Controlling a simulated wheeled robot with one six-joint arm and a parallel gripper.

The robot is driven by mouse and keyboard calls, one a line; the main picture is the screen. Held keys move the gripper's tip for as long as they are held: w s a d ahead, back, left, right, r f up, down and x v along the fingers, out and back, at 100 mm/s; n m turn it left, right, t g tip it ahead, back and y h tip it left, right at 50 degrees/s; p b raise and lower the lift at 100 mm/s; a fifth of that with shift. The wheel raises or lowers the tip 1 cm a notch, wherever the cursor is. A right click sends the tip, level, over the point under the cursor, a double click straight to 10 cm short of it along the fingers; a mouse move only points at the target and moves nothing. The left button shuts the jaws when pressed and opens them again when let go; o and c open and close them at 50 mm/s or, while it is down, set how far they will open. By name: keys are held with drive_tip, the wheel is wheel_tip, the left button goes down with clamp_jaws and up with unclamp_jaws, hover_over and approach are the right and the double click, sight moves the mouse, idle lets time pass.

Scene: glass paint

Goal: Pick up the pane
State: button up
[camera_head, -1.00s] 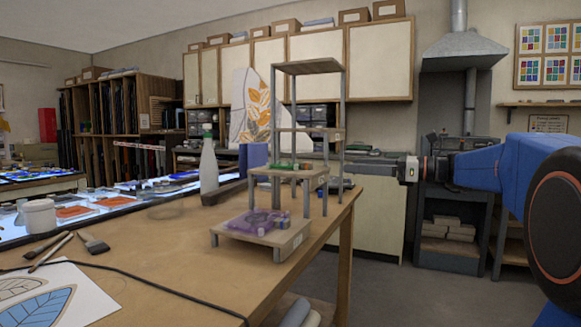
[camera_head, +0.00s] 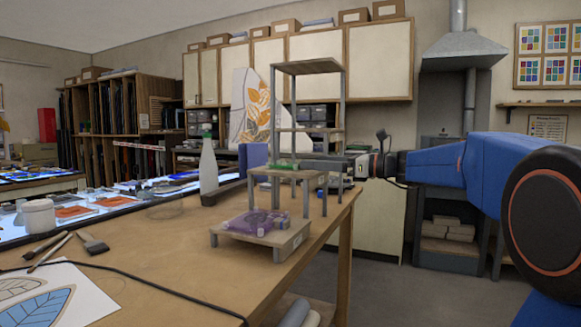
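A green translucent piece (camera_head: 280,165) lies on top of the small middle stand (camera_head: 285,174). A purple translucent piece (camera_head: 254,221) lies on the low wooden stand (camera_head: 262,240) in front of it. I cannot tell which of these is the pane. My gripper (camera_head: 304,160) reaches in from the right, level with the top of the middle stand, its end close to the green piece. Shelf posts and the small size hide the fingertips, so I cannot tell whether they touch it or whether they are open.
A tall metal rack (camera_head: 308,68) with upper shelves rises around and behind the middle stand. A white bottle with a green cap (camera_head: 208,168) and a blue block (camera_head: 252,157) stand to the left. Brushes (camera_head: 92,243), a white pot (camera_head: 38,215) and a cable lie on the table.

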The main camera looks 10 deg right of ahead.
drive_tip(key=shift+f+x, duration=0.15)
drive_tip(key=shift+x, duration=1.15)
drive_tip(key=shift+f+x, duration=0.15)
drive_tip(key=shift+x, duration=1.2)
drive_tip(key=shift+w+d, duration=0.1)
drive_tip(key=shift+c, duration=0.3)
drive_tip(key=c, duration=1.1)
wheel_tip(320, 180, up, 10)
drive_tip(key=shift+r, duration=0.1)
